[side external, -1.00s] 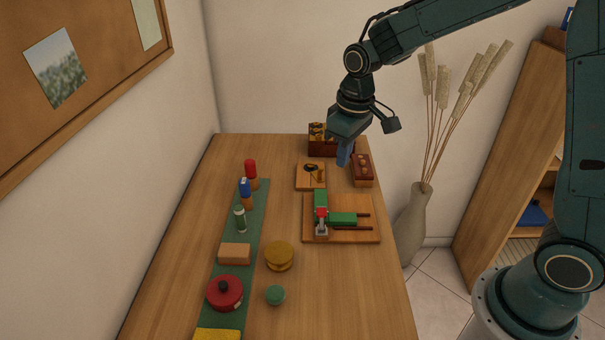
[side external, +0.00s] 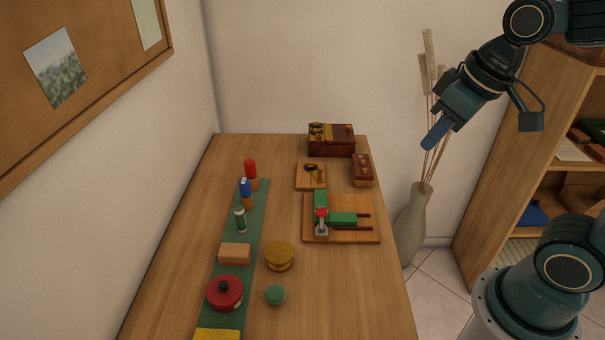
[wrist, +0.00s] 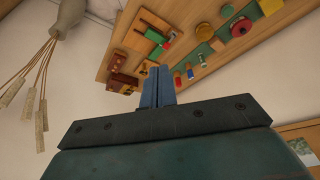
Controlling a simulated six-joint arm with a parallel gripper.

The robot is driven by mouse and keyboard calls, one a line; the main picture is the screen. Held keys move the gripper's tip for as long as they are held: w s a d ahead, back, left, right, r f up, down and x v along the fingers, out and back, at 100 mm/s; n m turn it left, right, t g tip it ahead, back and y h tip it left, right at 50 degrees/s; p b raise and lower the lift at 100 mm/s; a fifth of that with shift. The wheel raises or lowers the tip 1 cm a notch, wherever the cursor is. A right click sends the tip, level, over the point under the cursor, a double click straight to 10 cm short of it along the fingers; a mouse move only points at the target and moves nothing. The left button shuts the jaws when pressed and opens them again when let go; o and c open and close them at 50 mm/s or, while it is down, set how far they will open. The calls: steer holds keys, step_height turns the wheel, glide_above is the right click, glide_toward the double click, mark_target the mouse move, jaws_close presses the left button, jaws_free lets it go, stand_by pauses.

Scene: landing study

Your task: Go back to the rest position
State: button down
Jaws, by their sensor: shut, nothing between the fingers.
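My gripper (side external: 432,140) is shut and empty. In the side external view it hangs in the air to the right of the table (side external: 180,260), in front of the dried stalks and above the vase. Its blue fingers point down and to the left, apart from everything on the table. In the wrist view the two blue fingers (wrist: 158,88) are together, with the table's objects beyond them.
A tall vase (side external: 410,228) with dried stalks stands beside the table. A wooden shelf (side external: 490,190) is at right. On the table are a dark box (side external: 331,141), a board with a green clamp-like item (side external: 342,218), and a red pot (side external: 225,294).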

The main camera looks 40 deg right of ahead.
steer(key=s+t, duration=0.1)
steer(key=s, duration=0.5)
steer(key=shift+m, duration=0.3)
